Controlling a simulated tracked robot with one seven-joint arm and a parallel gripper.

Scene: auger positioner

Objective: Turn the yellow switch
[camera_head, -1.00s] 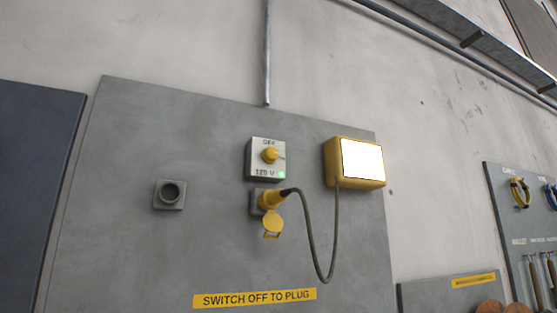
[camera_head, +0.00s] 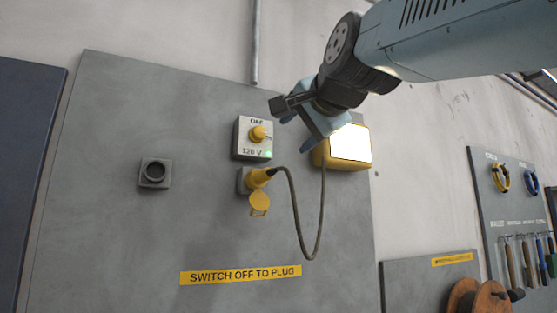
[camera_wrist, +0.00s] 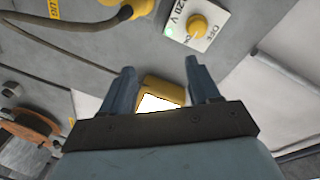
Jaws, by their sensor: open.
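The yellow switch (camera_head: 258,133) is a round knob on a light plate marked OFF and 120 V, with a small green light, on the grey wall panel (camera_head: 110,220). In the wrist view the yellow switch (camera_wrist: 197,27) is at the top, above and beyond the fingertips. My gripper (camera_head: 298,122) is open and empty, to the right of the switch in the head view and apart from it. In the wrist view my gripper's fingers (camera_wrist: 160,72) are spread, with the yellow lamp box showing between them.
A yellow plug (camera_head: 260,177) with a hanging cable (camera_head: 297,222) sits below the switch. The lit yellow lamp box (camera_head: 366,157) is partly behind my gripper. An empty socket (camera_head: 155,173) is to the left. A tool board (camera_head: 490,220) is at the far right.

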